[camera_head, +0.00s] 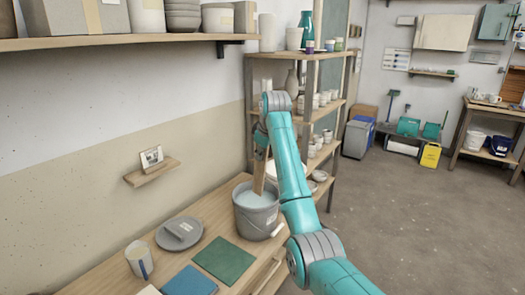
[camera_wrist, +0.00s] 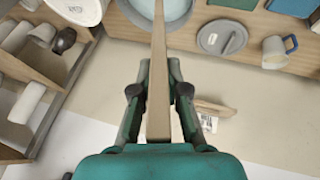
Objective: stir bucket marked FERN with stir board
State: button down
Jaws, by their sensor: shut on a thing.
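A grey bucket (camera_head: 257,214) of pale blue-white liquid stands on the wooden bench; no readable name shows on it. The wooden stir board (camera_head: 259,174) hangs slightly tilted, its lower end inside the bucket's mouth. I cannot tell how deep it dips into the liquid. My gripper (camera_head: 261,138) is above the bucket, partly hidden by my arm. In the wrist view, my gripper (camera_wrist: 159,78) is shut on the stir board (camera_wrist: 158,100), a finger on either side, and the bucket (camera_wrist: 189,12) shows at the top edge.
A grey lid (camera_head: 179,233), a white mug (camera_head: 139,260), a green tile (camera_head: 223,260) and a blue tile (camera_head: 189,282) lie left of the bucket. A second, white bucket (camera_wrist: 78,8) with an unreadable label is beside it. A pottery shelf (camera_head: 312,54) stands close behind.

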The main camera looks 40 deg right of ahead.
aim_at(258, 190)
jog(key=shift+s+d+f+x, duration=0.2)
jog(key=shift+s+x, duration=0.1)
jog(key=shift+x, duration=2.75)
jog(key=shift+s+d+f+x, duration=0.1)
jog(key=shift+s+d+x, duration=0.15)
jog(key=shift+x, duration=2.85)
jog(key=shift+s+d+f+x, duration=0.1)
jog(key=shift+s+x, duration=0.25)
jog(key=shift+x, duration=2.7)
jog(key=shift+w, duration=0.1)
